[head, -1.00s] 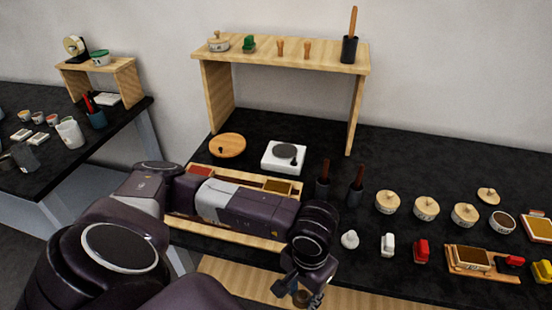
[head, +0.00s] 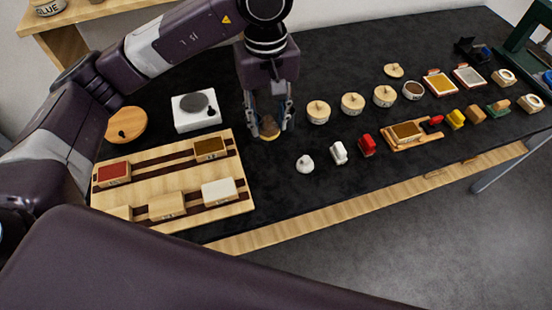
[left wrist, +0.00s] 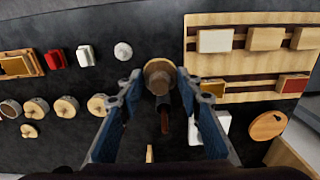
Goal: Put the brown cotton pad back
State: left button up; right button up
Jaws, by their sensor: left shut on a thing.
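The gripper is over the black table between the wooden rack and the row of round lidded pots. I cannot tell whether the pad touches the table. A dark holder with a brown handle (left wrist: 165,118) shows between the fingers beyond the pad. My right gripper is not in view.
The wooden rack (head: 180,178) with coloured pads lies at left. A white knobbed piece (head: 305,163), a white stamp (head: 338,152) and a red stamp (head: 366,146) stand right of the gripper. Lidded pots (head: 318,112) stand behind them.

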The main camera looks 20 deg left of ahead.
pick_arm(q)
jog(key=shift+w+d+r, duration=0.1)
jog(key=shift+w+r, duration=0.05)
jog(key=shift+r, duration=0.1)
jog(key=shift+s+f, duration=0.15)
jog(key=shift+f, duration=0.5)
jog(key=shift+s+f, duration=0.15)
jog(key=shift+f, duration=0.45)
notch_tip(320, 180, down, 12)
jog(key=p, duration=0.3)
jog(key=shift+w+f, duration=0.1)
notch_tip(320, 180, down, 5)
jog(key=shift+r+p, duration=0.2)
jog(key=shift+p, duration=0.6)
jog(key=shift+f, duration=0.1)
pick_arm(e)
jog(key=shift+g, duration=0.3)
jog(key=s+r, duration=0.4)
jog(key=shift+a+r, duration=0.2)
